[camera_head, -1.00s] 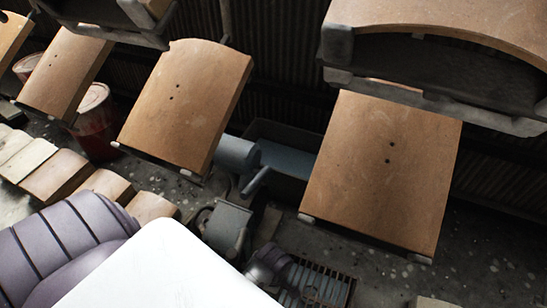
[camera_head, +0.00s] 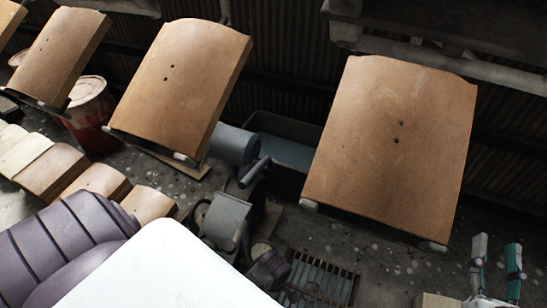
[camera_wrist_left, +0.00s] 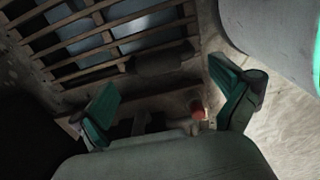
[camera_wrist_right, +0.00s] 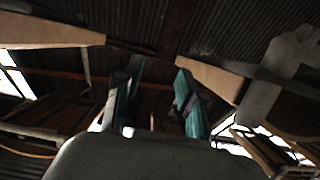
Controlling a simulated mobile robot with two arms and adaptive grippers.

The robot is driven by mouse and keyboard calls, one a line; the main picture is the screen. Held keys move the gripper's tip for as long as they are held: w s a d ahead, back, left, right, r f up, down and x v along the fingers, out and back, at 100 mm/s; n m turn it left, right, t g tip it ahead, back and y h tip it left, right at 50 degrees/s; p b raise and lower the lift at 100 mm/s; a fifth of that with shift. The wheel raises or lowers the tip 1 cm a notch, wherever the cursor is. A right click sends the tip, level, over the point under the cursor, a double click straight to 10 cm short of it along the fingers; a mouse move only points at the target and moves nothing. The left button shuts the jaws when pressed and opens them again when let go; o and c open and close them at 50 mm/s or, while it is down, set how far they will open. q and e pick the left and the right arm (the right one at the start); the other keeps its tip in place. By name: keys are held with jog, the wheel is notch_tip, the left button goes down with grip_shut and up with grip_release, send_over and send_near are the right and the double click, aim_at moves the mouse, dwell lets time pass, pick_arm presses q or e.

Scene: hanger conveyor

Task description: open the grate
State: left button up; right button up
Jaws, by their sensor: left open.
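The grate (camera_head: 322,277), a frame of parallel slats, lies low at the bottom middle of the head view, partly cut off. In the left wrist view the grate (camera_wrist_left: 110,38) fills the upper left, with a dark cylindrical piece (camera_wrist_left: 162,62) along its near edge. My left gripper (camera_wrist_left: 165,88) is open and empty, its fingers pointing toward that edge; I cannot tell whether it touches. My right gripper (camera_head: 497,246) is open and empty at the lower right of the head view. It points up toward the roof in the right wrist view (camera_wrist_right: 155,92).
Large brown boards (camera_head: 390,140) hang from the conveyor over the floor. A grey trough (camera_head: 285,150), a grey machine (camera_head: 226,218) and a red drum (camera_head: 92,115) stand behind and left of the grate. Tiles (camera_head: 48,172) are stacked at left. Speckled floor is open right of the grate.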

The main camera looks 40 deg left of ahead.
pick_arm(q)
jog(key=shift+f+b, duration=0.3)
jog(key=shift+f, duration=0.45)
pick_arm(e)
jog(key=shift+s+a+r+t+y, duration=0.1)
jog(key=shift+s+r+t+y, duration=0.15)
jog(key=shift+r+t, duration=0.45)
jog(key=shift+s+r+t+y, duration=0.25)
jog(key=shift+r+t, duration=0.15)
jog(key=shift+r, duration=0.6)
pick_arm(q)
jog(key=c, duration=1.8)
jog(key=shift+s+a, duration=0.1)
grip_shut()
pick_arm(e)
jog(key=shift+s, duration=0.15)
